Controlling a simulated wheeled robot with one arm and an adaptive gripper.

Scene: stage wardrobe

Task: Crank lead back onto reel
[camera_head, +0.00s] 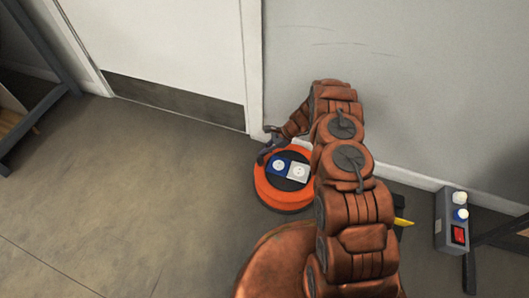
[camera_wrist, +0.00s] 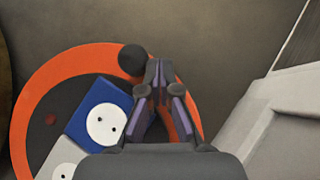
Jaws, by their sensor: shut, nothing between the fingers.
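The orange reel (camera_head: 284,204) lies flat on the floor by the door frame, partly hidden by my arm. Its dark centre carries a blue socket (camera_head: 279,165) and a pale grey socket (camera_head: 298,172). In the wrist view the reel's orange rim (camera_wrist: 32,88) curves around the sockets, and a round black knob (camera_wrist: 132,60) sits at the rim. My gripper (camera_wrist: 158,68) is shut and empty, its fingertips just right of the knob; I cannot tell if they touch. In the head view my gripper (camera_head: 267,146) is at the reel's upper left edge. No lead can be made out.
A small yellow thing (camera_head: 402,222) shows beside my arm. A white door (camera_head: 165,50) and grey wall stand behind. Floor to the left is clear.

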